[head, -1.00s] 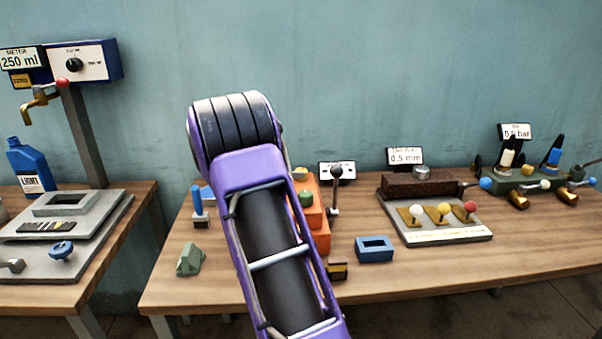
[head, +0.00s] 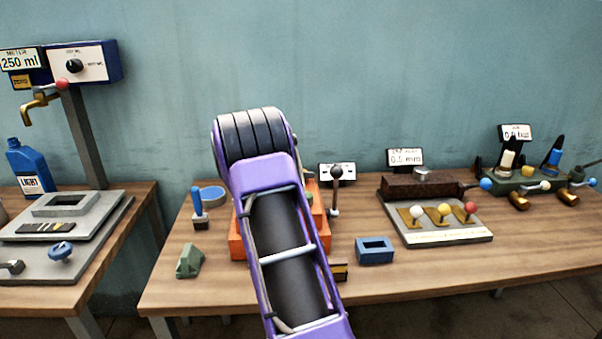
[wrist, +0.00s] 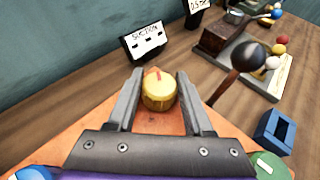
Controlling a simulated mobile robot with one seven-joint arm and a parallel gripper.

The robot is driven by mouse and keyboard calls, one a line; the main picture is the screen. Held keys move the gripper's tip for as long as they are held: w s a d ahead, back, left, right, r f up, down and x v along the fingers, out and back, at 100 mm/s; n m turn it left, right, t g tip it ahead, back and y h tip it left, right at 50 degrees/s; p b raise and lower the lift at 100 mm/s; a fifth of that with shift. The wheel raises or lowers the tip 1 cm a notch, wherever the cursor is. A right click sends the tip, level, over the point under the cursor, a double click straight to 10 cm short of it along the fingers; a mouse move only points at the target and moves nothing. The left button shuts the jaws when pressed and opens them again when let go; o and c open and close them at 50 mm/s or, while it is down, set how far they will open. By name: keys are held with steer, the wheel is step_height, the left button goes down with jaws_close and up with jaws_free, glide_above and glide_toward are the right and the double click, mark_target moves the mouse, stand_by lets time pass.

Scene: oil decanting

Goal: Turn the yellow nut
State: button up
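The yellow nut (wrist: 158,92) stands upright on an orange block (wrist: 90,127) in the wrist view. It has a red mark on its top. My gripper (wrist: 160,80) has one finger on each side of the nut, the tips close to its sides. A thin gap seems to show, though I cannot tell for sure whether either finger touches it. In the head view my arm hides the nut and my gripper, and only parts of the orange block (head: 238,246) show beside the arm.
A lever with a dark ball (wrist: 250,57) stands close to the right of my gripper. A green knob (wrist: 268,166) and a blue hollow block (wrist: 276,132) are at the lower right. A "SUCTION" card (wrist: 146,42) stands behind the nut.

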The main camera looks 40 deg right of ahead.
jaws_close()
steer(key=m+g+p, duration=0.1)
steer(key=p, duration=0.1)
steer(key=shift+w+r+p, duration=0.1)
steer(key=shift+r+p, duration=0.25)
steer(key=shift+m+g+p, duration=0.8)
steer(key=shift+g+p, duration=0.15)
steer(key=shift+g, duration=0.15)
steer(key=shift+f+m+g+p, duration=0.25)
steer(key=shift+m+g+p, duration=0.35)
steer(key=shift+m+g, duration=0.4)
steer(key=o, duration=0.8)
jaws_free()
steer(key=shift+f, duration=0.1)
